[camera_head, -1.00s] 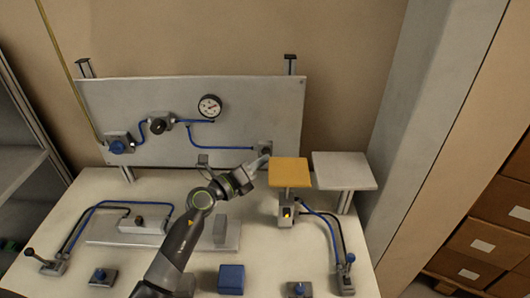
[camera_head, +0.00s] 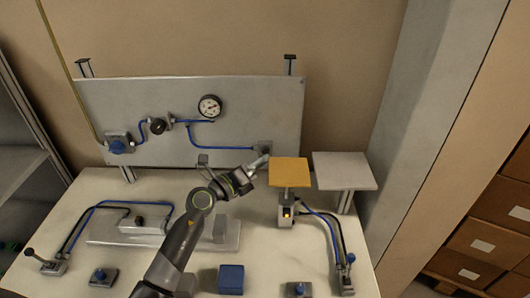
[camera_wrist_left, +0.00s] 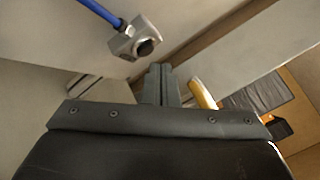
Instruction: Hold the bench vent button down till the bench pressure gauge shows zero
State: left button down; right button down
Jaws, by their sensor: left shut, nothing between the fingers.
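The pressure gauge (camera_head: 209,107) is a round white dial on the upright grey panel; its needle is too small to read. A blue hose leads below it to a grey block with a dark round button (camera_head: 265,147) at the panel's right end, partly covered by my gripper. In the left wrist view the black button (camera_wrist_left: 145,47) faces out from its block, beyond and left of my fingertips. My left gripper (camera_head: 264,161) is shut and empty, just below the button in the head view. The wrist view shows its fingers (camera_wrist_left: 160,84) together and apart from the button.
An orange plate (camera_head: 288,171) stands on a post right of my gripper, with a grey plate (camera_head: 344,170) beside it. The panel also carries a blue knob (camera_head: 118,146) and a black knob (camera_head: 158,126). A blue cube (camera_head: 231,279) sits near the front.

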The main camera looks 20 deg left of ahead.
pick_arm(q)
jog(key=shift+w, duration=0.1)
jog(key=shift+w+a, duration=0.1)
jog(key=shift+w, duration=0.25)
